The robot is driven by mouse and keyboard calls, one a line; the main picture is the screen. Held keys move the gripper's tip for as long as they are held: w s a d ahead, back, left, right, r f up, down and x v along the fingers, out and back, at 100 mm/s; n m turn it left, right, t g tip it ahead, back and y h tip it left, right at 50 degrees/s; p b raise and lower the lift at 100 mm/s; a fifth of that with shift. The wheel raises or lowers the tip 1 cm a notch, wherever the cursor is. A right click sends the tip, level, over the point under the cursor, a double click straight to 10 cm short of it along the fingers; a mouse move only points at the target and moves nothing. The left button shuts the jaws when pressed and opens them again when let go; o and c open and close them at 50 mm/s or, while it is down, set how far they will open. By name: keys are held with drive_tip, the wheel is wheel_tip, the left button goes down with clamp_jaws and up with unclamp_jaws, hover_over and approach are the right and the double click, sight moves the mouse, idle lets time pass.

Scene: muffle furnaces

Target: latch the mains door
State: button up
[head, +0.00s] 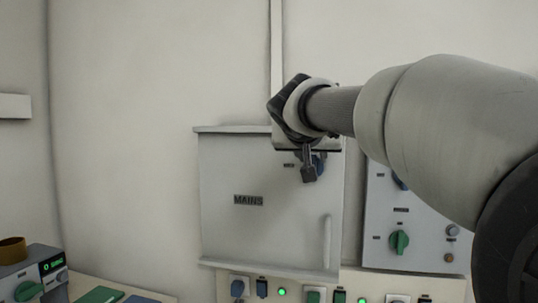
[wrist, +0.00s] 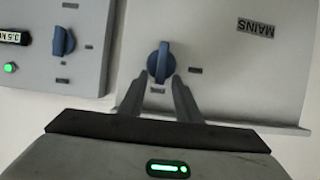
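The mains door (head: 225,170) is a grey panel marked MAINS on a wall cabinet. It looks closed or nearly so in the head view. A pale vertical handle (head: 327,242) is at its lower right. A blue latch knob (wrist: 161,63) sits near its upper right corner in the head view, partly hidden there by my gripper (head: 308,175). In the wrist view, the picture is upside down and the knob's grip stands upright, between two small dark marks' directions. My open gripper (wrist: 159,82) has its fingertips on either side of the knob's near end; contact cannot be told.
A second grey panel (head: 380,250) with a green knob and blue knob stands right of the cabinet. Below is a row of switches with green lights (head: 282,291). A small device with a green display (head: 52,265) stands at lower left. Bare wall lies left of the cabinet.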

clamp_jaws()
drive_tip(key=shift+a, duration=0.1)
drive_tip(key=a+n+h+b, duration=0.1)
drive_tip(key=n+h, duration=0.1)
drive_tip(key=n, duration=0.1)
drive_tip(key=a+f+n+h+b, duration=0.1)
drive_tip(key=n+h+b, duration=0.1)
drive_tip(key=n, duration=0.1)
drive_tip(key=w+a+f+n+h+b, duration=0.1)
drive_tip(key=n+h, duration=0.1)
drive_tip(key=n, duration=0.1)
drive_tip(key=shift+f+b, duration=0.2)
drive_tip(key=shift+b, duration=0.1)
drive_tip(key=n+b, duration=0.1)
drive_tip(key=n, duration=0.1)
drive_tip(key=f+n+t+h+b, duration=0.1)
drive_tip(key=n, duration=0.1)
drive_tip(key=shift+a+f, duration=0.1)
drive_tip(key=shift+a, duration=0.05)
idle(0.4)
drive_tip(key=shift+n, duration=0.4)
